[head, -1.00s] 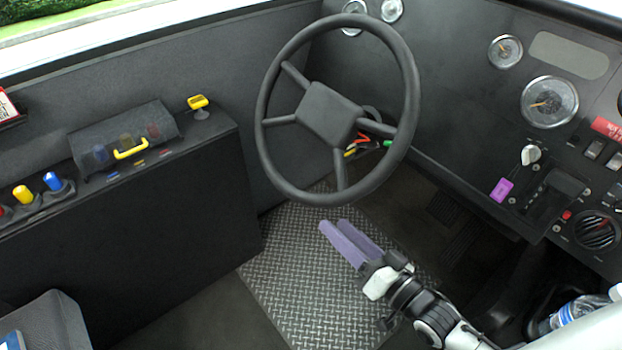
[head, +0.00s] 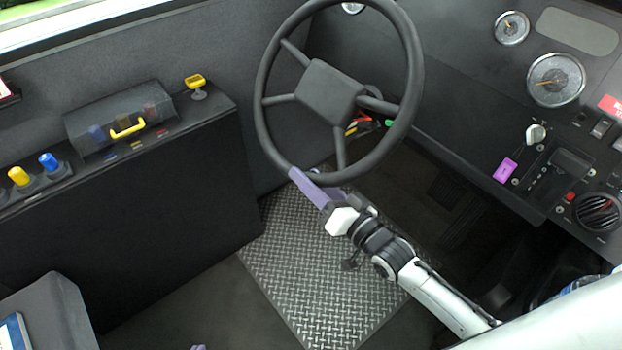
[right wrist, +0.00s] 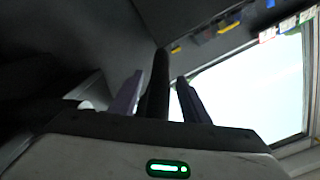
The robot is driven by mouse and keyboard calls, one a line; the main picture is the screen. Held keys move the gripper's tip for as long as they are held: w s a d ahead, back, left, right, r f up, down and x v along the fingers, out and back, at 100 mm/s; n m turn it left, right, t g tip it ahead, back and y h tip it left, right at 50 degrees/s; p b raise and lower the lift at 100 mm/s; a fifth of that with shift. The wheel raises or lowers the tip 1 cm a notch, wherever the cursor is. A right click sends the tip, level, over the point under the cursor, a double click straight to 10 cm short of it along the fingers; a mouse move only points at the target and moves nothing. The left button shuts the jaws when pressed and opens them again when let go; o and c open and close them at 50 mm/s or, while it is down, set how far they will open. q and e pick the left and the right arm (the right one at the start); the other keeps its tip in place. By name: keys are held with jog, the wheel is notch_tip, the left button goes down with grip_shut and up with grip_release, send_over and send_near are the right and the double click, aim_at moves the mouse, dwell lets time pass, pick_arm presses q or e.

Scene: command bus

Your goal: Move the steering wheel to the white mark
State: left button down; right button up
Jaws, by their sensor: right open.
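The black steering wheel (head: 408,95) has several spokes and a square hub, and stands in the upper middle of the head view. My right gripper (head: 305,180) has purple fingers and is at the lower left part of the wheel's rim. In the right wrist view my right gripper (right wrist: 160,80) is open, with the dark rim (right wrist: 157,90) between its two fingers. Contact with the rim cannot be told. A small purple tip at the bottom edge of the head view looks like my left gripper (head: 198,347); its state is hidden. I cannot make out a white mark.
The dashboard (head: 480,130) with gauges, switches and a purple tag (head: 505,170) is at the right. A black side console (head: 150,220) with coloured knobs and a yellow-handled cover (head: 128,127) is at the left. A metal tread plate (head: 320,290) lies below the wheel.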

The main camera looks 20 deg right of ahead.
jog(key=shift+c, duration=0.4)
grip_shut()
jog(key=f+n+b, duration=0.1)
jog(key=f, duration=0.1)
jog(key=d+f+n, duration=0.1)
jog(key=f, duration=0.1)
jog(key=shift+w+d+f+b, duration=0.1)
jog(key=shift+w+b, duration=0.1)
jog(key=shift+b, duration=0.2)
jog(key=shift+o, duration=0.4)
grip_release()
jog(key=shift+s, duration=0.15)
jog(key=p+v, duration=0.2)
jog(key=v, duration=0.8)
